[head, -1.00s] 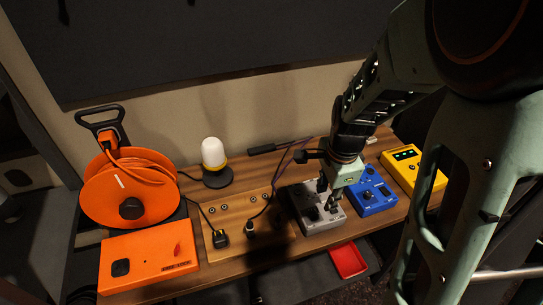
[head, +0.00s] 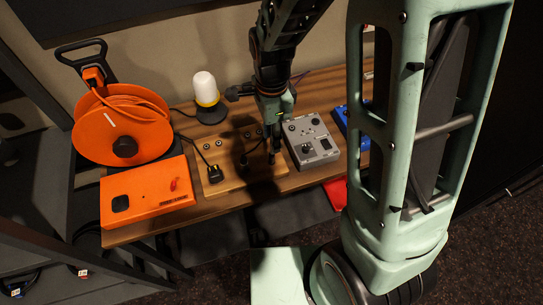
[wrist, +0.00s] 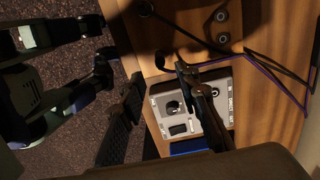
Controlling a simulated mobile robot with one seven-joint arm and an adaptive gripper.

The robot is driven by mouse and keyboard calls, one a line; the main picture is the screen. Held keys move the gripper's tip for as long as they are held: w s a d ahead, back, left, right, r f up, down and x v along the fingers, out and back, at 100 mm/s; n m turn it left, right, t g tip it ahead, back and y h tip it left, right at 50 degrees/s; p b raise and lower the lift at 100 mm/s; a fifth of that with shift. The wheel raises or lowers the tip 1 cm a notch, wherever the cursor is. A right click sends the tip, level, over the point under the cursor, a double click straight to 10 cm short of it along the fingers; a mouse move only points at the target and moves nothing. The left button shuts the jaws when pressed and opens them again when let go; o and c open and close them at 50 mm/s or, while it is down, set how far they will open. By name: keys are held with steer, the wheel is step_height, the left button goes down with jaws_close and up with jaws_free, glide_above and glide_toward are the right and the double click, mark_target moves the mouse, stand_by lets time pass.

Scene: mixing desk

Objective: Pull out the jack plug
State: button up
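The wooden socket board (head: 215,187) lies on the desk, with several round sockets along it. Another, chunkier black plug (head: 213,173) sits farther left. My gripper points down over the board's right part, near the grey box.
The grey knob box (head: 312,142) is close on the right, with a partly hidden blue box (head: 343,118) beyond. An orange box (head: 145,197), an orange cable reel (head: 105,130) and a white lamp (head: 206,90) are on the left.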

mark_target(272, 162)
step_height(272, 162, down, 9)
steer(key=b, duration=0.6)
steer(key=shift+r+b, duration=0.1)
steer(key=shift+b, duration=0.2)
stand_by(0.6)
jaws_close()
steer(key=shift+r, duration=0.15)
steer(key=shift+r+p, duration=2.5)
steer(key=shift+r, duration=0.45)
